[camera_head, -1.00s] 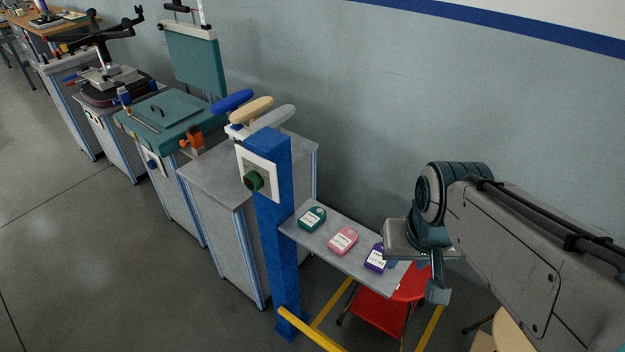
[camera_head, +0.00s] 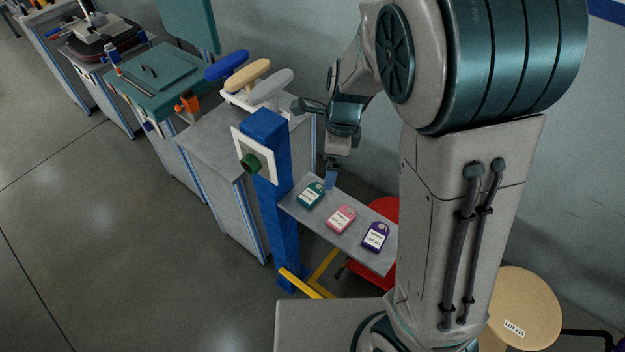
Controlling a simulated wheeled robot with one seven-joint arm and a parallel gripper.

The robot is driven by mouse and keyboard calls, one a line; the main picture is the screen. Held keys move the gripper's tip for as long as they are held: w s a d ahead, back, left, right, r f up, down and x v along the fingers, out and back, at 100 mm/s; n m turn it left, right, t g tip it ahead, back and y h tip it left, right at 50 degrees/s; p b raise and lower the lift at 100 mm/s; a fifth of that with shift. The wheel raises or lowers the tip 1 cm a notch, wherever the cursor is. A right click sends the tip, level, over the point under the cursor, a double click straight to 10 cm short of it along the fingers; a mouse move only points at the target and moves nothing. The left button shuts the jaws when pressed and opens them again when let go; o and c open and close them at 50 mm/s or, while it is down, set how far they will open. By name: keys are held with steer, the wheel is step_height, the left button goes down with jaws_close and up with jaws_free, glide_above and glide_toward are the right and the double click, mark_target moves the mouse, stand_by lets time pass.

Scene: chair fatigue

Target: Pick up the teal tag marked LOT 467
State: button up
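The teal tag (camera_head: 311,195) lies flat on a narrow grey shelf (camera_head: 359,250), at the shelf's left end near the blue post. It has a white label, too small to read here. A pink tag (camera_head: 341,219) and a purple tag (camera_head: 375,237) lie to its right on the same shelf. My gripper (camera_head: 331,178) points down just behind and right of the teal tag, close to it. A finger shows there, but I cannot tell whether it touches the shelf. The gap between the fingers is not clear, and I see nothing held.
A blue post (camera_head: 277,220) with a green knob (camera_head: 251,163) stands left of the shelf. A grey cabinet (camera_head: 215,150) bears blue, tan and grey armrest pads behind it. A red chair (camera_head: 375,268) is below the shelf. A round tan seat (camera_head: 520,310) is at lower right.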

mark_target(312, 192)
steer(key=w+a+f+m+h+p, duration=0.1)
steer(key=w+a+f+m+p, duration=0.2)
steer(key=m, duration=0.4)
steer(key=f, duration=0.9)
steer(key=a+f, duration=0.1)
steer(key=f, duration=0.4)
steer(key=shift+w+a+b, duration=0.1)
steer(key=shift+w+b, duration=0.3)
steer(key=c, duration=1.1)
